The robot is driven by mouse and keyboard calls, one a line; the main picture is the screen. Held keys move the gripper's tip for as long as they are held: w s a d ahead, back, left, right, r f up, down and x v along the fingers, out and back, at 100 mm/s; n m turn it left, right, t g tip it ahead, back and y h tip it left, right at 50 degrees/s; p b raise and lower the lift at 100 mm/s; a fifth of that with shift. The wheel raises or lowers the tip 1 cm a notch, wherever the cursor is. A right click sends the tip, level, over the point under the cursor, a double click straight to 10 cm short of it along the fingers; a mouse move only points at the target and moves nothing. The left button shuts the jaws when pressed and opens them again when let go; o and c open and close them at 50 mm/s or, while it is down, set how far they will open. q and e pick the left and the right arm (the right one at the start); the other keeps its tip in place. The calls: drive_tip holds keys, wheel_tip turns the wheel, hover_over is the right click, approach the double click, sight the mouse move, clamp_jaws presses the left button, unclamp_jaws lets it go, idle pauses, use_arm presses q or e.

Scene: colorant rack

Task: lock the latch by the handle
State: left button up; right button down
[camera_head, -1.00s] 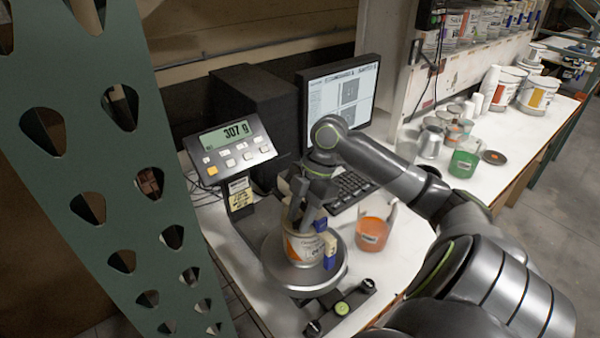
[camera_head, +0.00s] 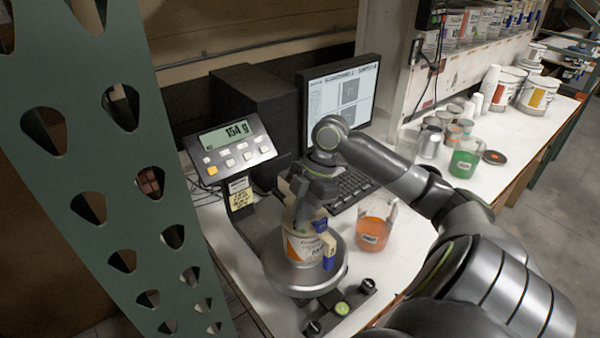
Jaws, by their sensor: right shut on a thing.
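A pale can (camera_head: 298,250) with an orange mark and dark lettering stands on the round metal scale pan (camera_head: 292,284). A latch with a blue upper part (camera_head: 320,225) and a blue lower part (camera_head: 329,263) sits at the can's right side, with a cream piece between them. My right gripper (camera_head: 302,212) reaches down to the can's top beside the latch and is shut on a part there. The fingers hide most of the held part, which I take to be the latch's handle. My left gripper is not in view.
The scale display (camera_head: 238,133) stands behind the can and reads about 154 g. An orange-filled container (camera_head: 373,232) is close to the right, with a keyboard (camera_head: 352,187) and monitor (camera_head: 343,95) behind. A green perforated post (camera_head: 110,180) fills the left.

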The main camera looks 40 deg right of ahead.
drive_tip(key=shift+m, duration=0.5)
drive_tip(key=m+t, duration=0.1)
drive_tip(key=m, duration=0.2)
drive_tip(key=shift+s+h, duration=0.1)
drive_tip(key=shift+h, duration=0.3)
drive_tip(key=m+t, duration=0.1)
drive_tip(key=m, duration=0.2)
drive_tip(key=shift+m+h, duration=0.4)
drive_tip(key=m, duration=0.2)
drive_tip(key=m+t+h, duration=0.1)
drive_tip(key=m, duration=0.1)
drive_tip(key=shift+a+t, duration=0.15)
drive_tip(key=shift+t, duration=0.15)
drive_tip(key=shift+m+h, duration=0.8)
drive_tip(key=shift+m, duration=1)
drive_tip(key=c, duration=1.5)
unclamp_jaws()
drive_tip(key=shift+c, duration=0.2)
